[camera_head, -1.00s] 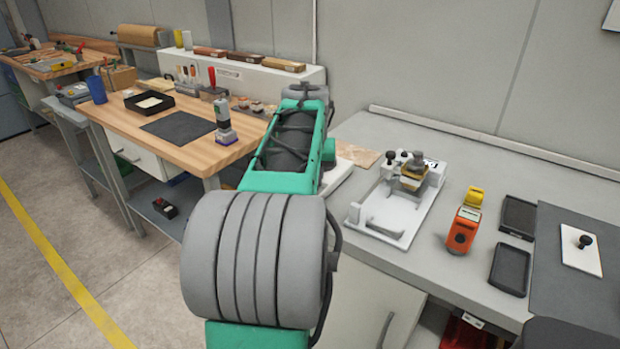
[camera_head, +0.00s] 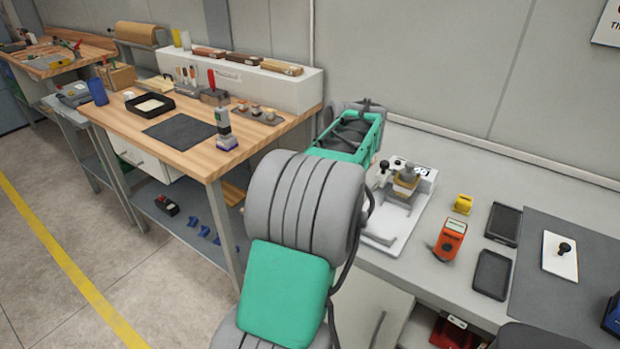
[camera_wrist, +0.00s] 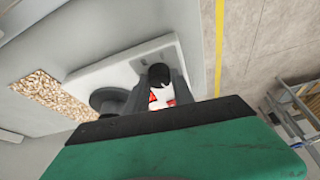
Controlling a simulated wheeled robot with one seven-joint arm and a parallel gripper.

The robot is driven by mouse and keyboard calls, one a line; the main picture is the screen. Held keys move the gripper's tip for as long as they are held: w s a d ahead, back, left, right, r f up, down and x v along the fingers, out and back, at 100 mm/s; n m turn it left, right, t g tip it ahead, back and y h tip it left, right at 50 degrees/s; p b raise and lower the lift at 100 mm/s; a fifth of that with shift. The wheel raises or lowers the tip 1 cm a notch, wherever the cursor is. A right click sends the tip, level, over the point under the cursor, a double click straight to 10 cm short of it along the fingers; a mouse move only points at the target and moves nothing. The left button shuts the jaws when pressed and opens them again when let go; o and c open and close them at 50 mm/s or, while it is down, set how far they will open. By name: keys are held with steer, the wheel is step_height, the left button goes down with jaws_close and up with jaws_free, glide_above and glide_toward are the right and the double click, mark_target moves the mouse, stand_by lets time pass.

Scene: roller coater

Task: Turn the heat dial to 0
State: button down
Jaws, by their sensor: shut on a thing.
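In the wrist view, a black round dial (camera_wrist: 158,73) stands on a white unit (camera_wrist: 118,72); I take it for the heat dial. My gripper (camera_wrist: 161,84) has its two dark fingers on either side of the dial, shut on it. Red marks (camera_wrist: 153,97) show on the white face beside the fingers. The dial's pointer and the number it stands at cannot be read. A dark grey round part (camera_wrist: 108,100) lies left of the fingers on the same unit. In the head view my own arm hides the dial and my gripper.
A speckled brown slab (camera_wrist: 50,95) lies beside the white unit.

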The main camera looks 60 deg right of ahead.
steer(key=shift+n+y+p, duration=0.3)
steer(key=shift+n+p, duration=0.2)
steer(key=shift+n, duration=0.2)
steer(key=shift+f, duration=0.1)
steer(key=c, duration=1.1)
jaws_free()
steer(key=p+v, duration=0.1)
steer(key=v, duration=0.7)
steer(key=shift+p, duration=0.4)
steer(key=shift+f, duration=0.1)
